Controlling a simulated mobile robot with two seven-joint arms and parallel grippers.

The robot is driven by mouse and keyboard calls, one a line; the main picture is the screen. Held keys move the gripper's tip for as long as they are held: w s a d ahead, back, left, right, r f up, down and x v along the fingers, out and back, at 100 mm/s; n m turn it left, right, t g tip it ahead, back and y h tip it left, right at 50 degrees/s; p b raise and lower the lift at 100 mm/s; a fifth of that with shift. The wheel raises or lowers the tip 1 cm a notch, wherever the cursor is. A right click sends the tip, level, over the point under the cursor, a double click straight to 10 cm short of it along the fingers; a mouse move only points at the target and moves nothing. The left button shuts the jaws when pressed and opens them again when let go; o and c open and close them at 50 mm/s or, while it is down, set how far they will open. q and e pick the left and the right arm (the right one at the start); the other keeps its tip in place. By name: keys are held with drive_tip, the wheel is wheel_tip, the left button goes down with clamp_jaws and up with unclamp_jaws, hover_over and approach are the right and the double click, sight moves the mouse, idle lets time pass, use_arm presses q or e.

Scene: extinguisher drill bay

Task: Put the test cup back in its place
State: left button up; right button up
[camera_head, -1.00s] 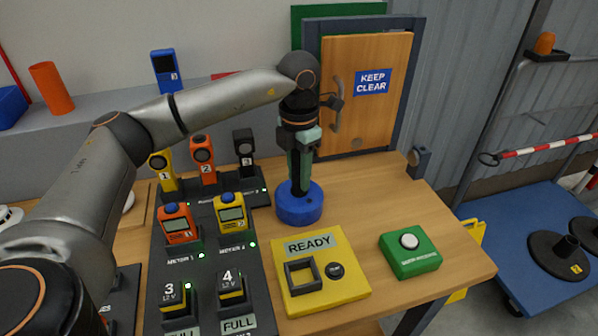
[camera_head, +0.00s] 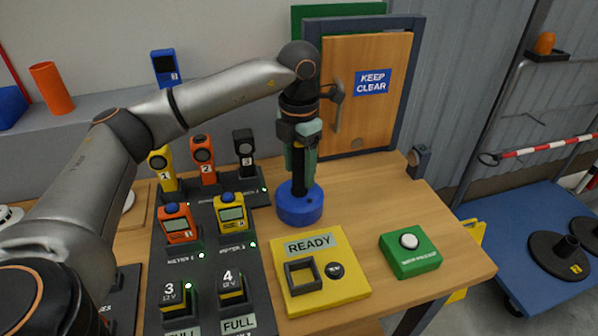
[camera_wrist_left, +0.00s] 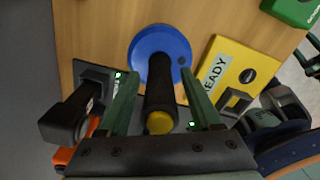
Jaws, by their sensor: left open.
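The object I take to be the test cup is a round blue body (camera_head: 300,208) with an upright black handle, standing on the wooden table behind the yellow READY panel. In the left wrist view its blue body (camera_wrist_left: 172,46) lies beyond the handle, whose near end is yellow. My left gripper (camera_head: 300,172) points down over it. In the left wrist view the gripper (camera_wrist_left: 158,76) is open, with one green finger on each side of the handle and gaps between. Whether the blue body sits in a marked place is hidden.
The yellow READY panel (camera_head: 347,290) and green button box (camera_head: 410,255) stand in front and to the right. Black racks with several handheld devices, including an orange one (camera_head: 176,222), are at left. A door (camera_head: 368,110) stands behind. Bare table (camera_head: 368,195) lies right of the cup.

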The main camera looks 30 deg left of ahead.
use_arm(q)
wheel_tip(320, 180, up, 11)
drive_tip(key=shift+f+p, duration=0.15)
drive_tip(key=shift+p, duration=0.2)
drive_tip(key=shift+f, duration=0.1)
